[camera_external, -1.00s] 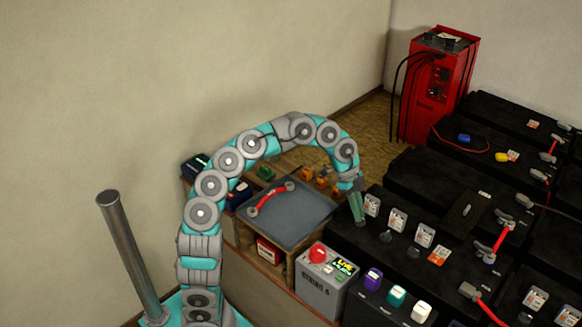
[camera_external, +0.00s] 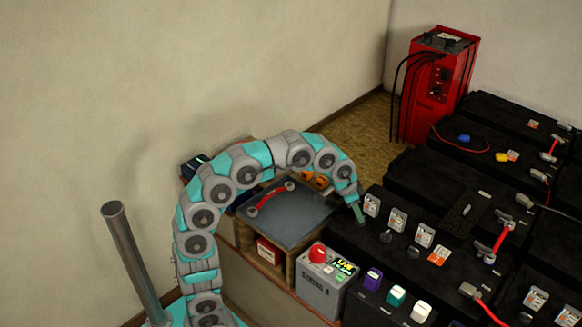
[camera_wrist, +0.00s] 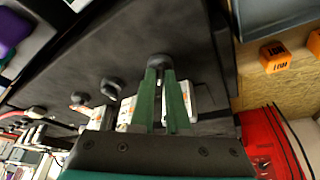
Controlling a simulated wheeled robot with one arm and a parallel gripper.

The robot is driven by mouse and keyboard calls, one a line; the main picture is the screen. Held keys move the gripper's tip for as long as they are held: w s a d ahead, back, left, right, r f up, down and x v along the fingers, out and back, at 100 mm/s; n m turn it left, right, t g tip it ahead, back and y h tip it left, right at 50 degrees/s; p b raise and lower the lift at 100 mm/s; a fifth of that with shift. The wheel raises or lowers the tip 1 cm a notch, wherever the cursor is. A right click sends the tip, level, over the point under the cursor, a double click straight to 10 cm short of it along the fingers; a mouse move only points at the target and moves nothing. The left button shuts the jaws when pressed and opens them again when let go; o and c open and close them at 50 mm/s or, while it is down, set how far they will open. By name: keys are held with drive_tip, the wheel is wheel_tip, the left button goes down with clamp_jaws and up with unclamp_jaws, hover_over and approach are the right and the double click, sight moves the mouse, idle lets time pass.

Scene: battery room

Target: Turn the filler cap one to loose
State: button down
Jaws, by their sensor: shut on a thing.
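My gripper (camera_external: 360,216) reaches down to the top of the near black battery (camera_external: 345,242), at its left end. In the wrist view, my two green fingers (camera_wrist: 162,76) come together on a dark round filler cap (camera_wrist: 159,60). The fingers hide part of this cap, and its markings cannot be read. In the external view the held cap is hidden by the fingertips. More dark caps stand in a row on the same battery, one beside the gripper (camera_external: 386,237) and another further along (camera_external: 413,252).
White label tags (camera_external: 397,219) stand along the caps. A grey tray lid with a red handle (camera_external: 271,200) lies left of the battery. A grey box with a red button (camera_external: 326,283) stands in front. A red charger (camera_external: 437,85) is at the back.

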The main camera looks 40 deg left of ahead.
drive_tip(key=n, duration=0.2)
drive_tip(key=n+y, duration=0.1)
drive_tip(key=n, duration=0.1)
drive_tip(key=n+t+y, duration=0.1)
drive_tip(key=n, duration=0.1)
drive_tip(key=shift+d+r+b, duration=0.1)
drive_tip(key=shift+d+b, duration=0.15)
drive_tip(key=shift+b, duration=0.1)
drive_tip(key=shift+n, duration=0.4)
drive_tip(key=c, duration=0.9)
unclamp_jaws()
drive_tip(key=shift+s, duration=0.1)
drive_tip(key=v, duration=0.7)
drive_tip(key=shift+d+r, duration=0.2)
drive_tip(key=shift+r, duration=0.2)
drive_tip(key=shift+s, duration=0.15)
